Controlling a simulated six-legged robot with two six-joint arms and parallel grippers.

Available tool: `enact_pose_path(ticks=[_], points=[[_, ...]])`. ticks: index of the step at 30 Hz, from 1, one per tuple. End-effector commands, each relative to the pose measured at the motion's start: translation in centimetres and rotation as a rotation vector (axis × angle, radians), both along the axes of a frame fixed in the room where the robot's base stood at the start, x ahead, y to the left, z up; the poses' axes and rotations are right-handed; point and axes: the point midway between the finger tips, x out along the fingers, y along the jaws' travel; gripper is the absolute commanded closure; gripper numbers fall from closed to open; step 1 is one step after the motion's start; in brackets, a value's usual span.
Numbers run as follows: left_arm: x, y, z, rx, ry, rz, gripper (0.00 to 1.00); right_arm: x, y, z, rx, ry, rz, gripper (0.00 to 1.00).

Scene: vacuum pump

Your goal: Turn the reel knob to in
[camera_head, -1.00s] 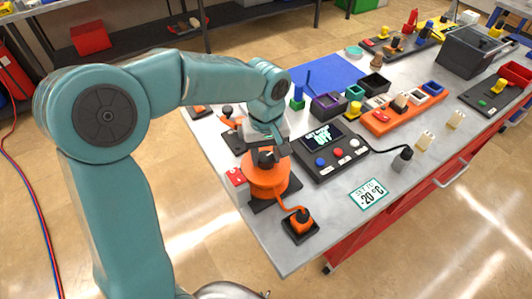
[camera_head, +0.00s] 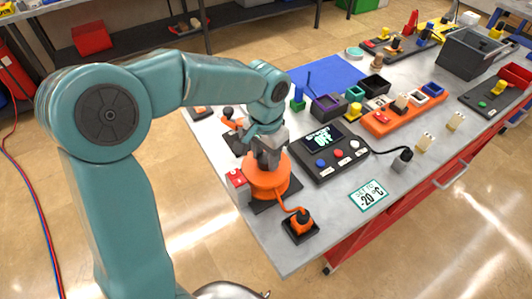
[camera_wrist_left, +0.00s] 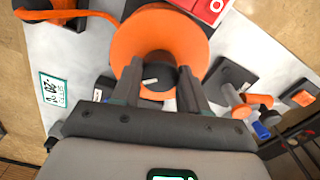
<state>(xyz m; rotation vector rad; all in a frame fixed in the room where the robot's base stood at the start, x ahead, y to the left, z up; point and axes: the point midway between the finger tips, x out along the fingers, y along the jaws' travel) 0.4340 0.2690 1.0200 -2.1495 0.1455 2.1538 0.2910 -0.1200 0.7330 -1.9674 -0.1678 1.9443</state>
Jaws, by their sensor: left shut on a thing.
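The orange reel (camera_head: 268,183) stands on a dark base near the front left corner of the table. It also shows in the left wrist view (camera_wrist_left: 158,37). Its black knob (camera_wrist_left: 157,78), with a pale pointer mark, sits on top at the reel's middle. My left gripper (camera_head: 268,158) is directly above the reel, pointing down. In the left wrist view its two fingers (camera_wrist_left: 158,88) are on either side of the knob and shut on it. In the head view the gripper hides the knob. My right gripper is not in view.
A red switch box (camera_head: 238,178) stands left of the reel, close to it. An orange plug (camera_head: 300,220) sits in front, joined by an orange cord. A black control panel (camera_head: 322,153) reading OFF is to the right. A "-20 °C" card (camera_head: 368,195) lies on bare tabletop.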

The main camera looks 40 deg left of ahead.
Motion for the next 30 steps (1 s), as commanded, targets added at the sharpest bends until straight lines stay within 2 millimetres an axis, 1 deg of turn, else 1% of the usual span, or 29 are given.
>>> enact_pose_path(ticks=[1,30], points=[[0.3,0.2,0.5,0.002,-0.014,-0.039,0.87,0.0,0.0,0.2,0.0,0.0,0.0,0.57],[0.4,0.2,0.5,0.006,-0.013,-0.961,0.87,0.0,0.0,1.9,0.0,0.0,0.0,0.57]])
